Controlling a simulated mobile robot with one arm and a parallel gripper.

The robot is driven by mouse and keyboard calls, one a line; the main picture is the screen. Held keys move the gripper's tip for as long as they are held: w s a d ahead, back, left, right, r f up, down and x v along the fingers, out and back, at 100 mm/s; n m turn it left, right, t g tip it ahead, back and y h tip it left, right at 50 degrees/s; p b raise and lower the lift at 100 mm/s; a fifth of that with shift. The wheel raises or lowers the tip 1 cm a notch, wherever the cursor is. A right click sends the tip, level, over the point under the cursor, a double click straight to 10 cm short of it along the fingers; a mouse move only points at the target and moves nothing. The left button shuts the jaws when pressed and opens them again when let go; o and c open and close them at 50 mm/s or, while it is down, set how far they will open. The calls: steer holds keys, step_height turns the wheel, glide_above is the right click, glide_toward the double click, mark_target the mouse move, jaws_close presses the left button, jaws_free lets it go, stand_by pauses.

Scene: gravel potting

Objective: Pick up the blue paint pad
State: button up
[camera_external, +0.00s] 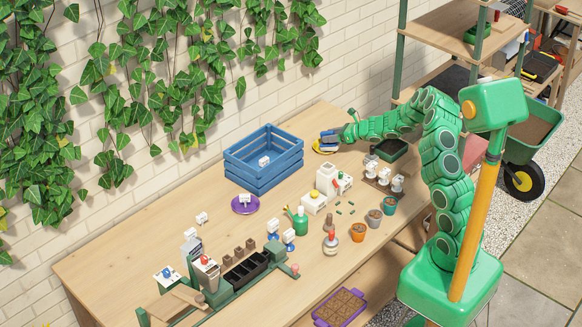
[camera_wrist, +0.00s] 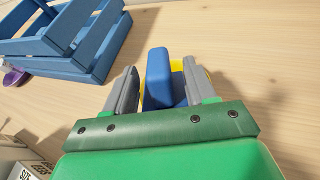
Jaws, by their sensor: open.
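The blue paint pad (camera_wrist: 157,72) stands upright between the two grey fingers of my gripper (camera_wrist: 160,78) in the wrist view. A gap shows on each side of its upper part, and the fingers are open. Its lower part is partly hidden by the gripper body. Something yellow (camera_wrist: 177,66) shows behind and under the pad. In the external view my gripper (camera_external: 334,136) is low over the far part of the table, right of the blue crate, with the small blue pad (camera_external: 328,143) at its fingers.
The blue slatted crate (camera_external: 264,158) stands left of my gripper, and also at the wrist view's upper left (camera_wrist: 72,38). A dark green tray (camera_external: 388,152) and white labelled items (camera_external: 383,178) lie to the right. Pots (camera_external: 358,232) and a green bottle (camera_external: 300,221) stand nearer.

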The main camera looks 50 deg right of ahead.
steer(key=shift+w+a+f, duration=0.1)
steer(key=shift+w+f, duration=0.05)
steer(key=shift+w, duration=0.15)
jaws_close()
